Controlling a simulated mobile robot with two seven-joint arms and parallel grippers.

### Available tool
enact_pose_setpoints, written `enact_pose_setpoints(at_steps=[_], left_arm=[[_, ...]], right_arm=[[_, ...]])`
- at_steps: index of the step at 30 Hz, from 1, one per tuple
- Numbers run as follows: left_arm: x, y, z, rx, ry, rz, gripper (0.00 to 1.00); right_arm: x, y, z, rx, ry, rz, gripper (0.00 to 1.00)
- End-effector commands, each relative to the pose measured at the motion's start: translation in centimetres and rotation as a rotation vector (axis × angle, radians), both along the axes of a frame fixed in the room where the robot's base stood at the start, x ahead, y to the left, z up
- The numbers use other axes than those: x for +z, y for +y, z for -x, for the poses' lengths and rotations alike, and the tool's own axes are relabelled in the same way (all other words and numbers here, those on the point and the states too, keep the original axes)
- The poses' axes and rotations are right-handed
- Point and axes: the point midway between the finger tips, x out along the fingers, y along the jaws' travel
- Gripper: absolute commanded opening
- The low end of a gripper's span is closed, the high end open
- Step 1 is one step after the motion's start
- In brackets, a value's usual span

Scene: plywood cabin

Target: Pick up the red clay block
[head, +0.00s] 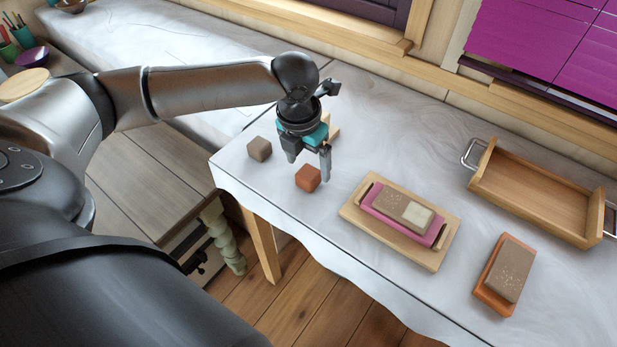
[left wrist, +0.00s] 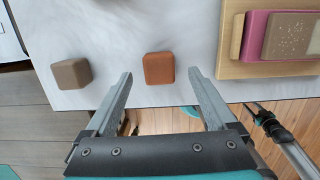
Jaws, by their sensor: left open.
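The red clay block (head: 308,178) is an orange-red cube on the white-covered table, near its front edge. It also shows in the left wrist view (left wrist: 159,68), beyond the fingertips and roughly midway between them. My left gripper (head: 308,165) is open and empty, pointing down above and just behind the block in the head view. Its two fingers also show in the left wrist view (left wrist: 160,76), apart from each other. A gap to the block cannot be judged exactly. My right gripper is not identifiable in the head view.
A brown-grey block (head: 259,149) stands left of the red one. To the right are a wooden tray (head: 431,258) holding a pink dish with blocks, an orange slab (head: 494,300) under a speckled brown block, and an empty wooden tray (head: 535,190). The table's front edge is close.

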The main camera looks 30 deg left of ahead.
Motion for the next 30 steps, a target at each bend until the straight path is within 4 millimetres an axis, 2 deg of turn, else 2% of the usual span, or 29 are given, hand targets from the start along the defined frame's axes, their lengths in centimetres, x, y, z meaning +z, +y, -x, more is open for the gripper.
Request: enact_pose_setpoints(at_steps=[1,6,16,30], left_arm=[[-1.1,0.0,0.0,0.000,0.003,0.001,0.90],[-3.4,0.1,-0.3,-0.001,0.002,-0.001,0.90],[-4.0,0.1,-0.5,-0.002,0.000,0.000,0.89],[-3.9,0.1,-0.5,-0.001,0.000,0.000,0.36]], right_arm=[[-0.3,0.0,0.0,0.000,0.000,0.000,0.50],[-0.7,0.0,0.0,0.000,0.000,0.000,0.50],[-0.8,0.1,0.0,0.001,0.000,-0.001,0.50],[-0.8,0.2,0.0,0.001,0.001,-0.003,0.50]])
